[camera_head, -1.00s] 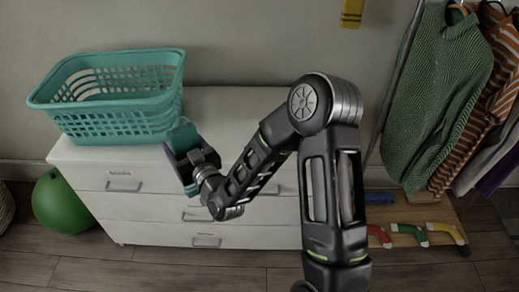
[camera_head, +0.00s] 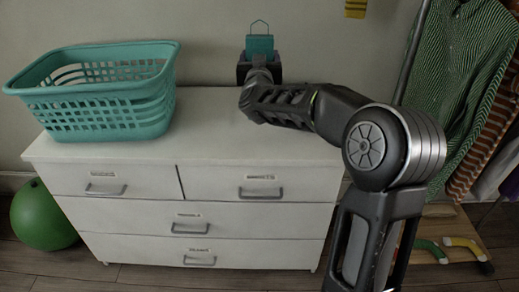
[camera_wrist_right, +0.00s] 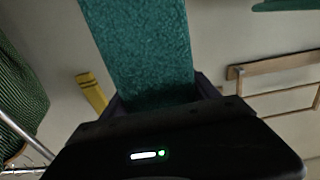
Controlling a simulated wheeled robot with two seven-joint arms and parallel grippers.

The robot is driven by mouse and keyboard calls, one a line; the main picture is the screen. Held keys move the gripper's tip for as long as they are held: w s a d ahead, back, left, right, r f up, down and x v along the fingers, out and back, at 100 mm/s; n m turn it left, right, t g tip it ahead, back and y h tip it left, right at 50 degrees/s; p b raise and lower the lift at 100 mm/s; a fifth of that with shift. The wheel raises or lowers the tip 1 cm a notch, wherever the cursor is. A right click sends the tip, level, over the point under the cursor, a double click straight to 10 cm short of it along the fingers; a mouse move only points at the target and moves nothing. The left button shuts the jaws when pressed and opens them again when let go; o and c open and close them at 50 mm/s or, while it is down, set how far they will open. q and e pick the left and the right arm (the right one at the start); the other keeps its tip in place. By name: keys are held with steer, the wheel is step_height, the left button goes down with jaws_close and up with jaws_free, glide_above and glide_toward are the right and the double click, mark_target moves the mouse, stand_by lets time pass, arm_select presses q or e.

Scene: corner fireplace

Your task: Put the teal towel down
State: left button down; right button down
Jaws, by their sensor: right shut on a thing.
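The teal towel (camera_head: 260,45) is in the jaws of my right gripper (camera_head: 259,66), near the wall above the back of the white chest of drawers (camera_head: 240,125). In the right wrist view the towel (camera_wrist_right: 145,50) is a flat teal strip between the fingers (camera_wrist_right: 160,103). The gripper is shut on it. Its lower part is hidden by the gripper in the head view. My left gripper is not in view.
A teal laundry basket (camera_head: 97,103) stands on the chest's left part. The chest's right part is clear. A thin frame (camera_head: 260,24) shows just above the towel. Striped clothes (camera_head: 455,70) hang at right. A green ball (camera_head: 42,215) lies at lower left.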

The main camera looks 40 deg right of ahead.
step_height(320, 180, down, 5)
steer(key=shift+b, duration=0.4)
steer(key=shift+f+b, duration=0.3)
steer(key=shift+f, duration=2.2)
steer(key=shift+f, duration=0.15)
steer(key=shift+c, duration=1)
jaws_free()
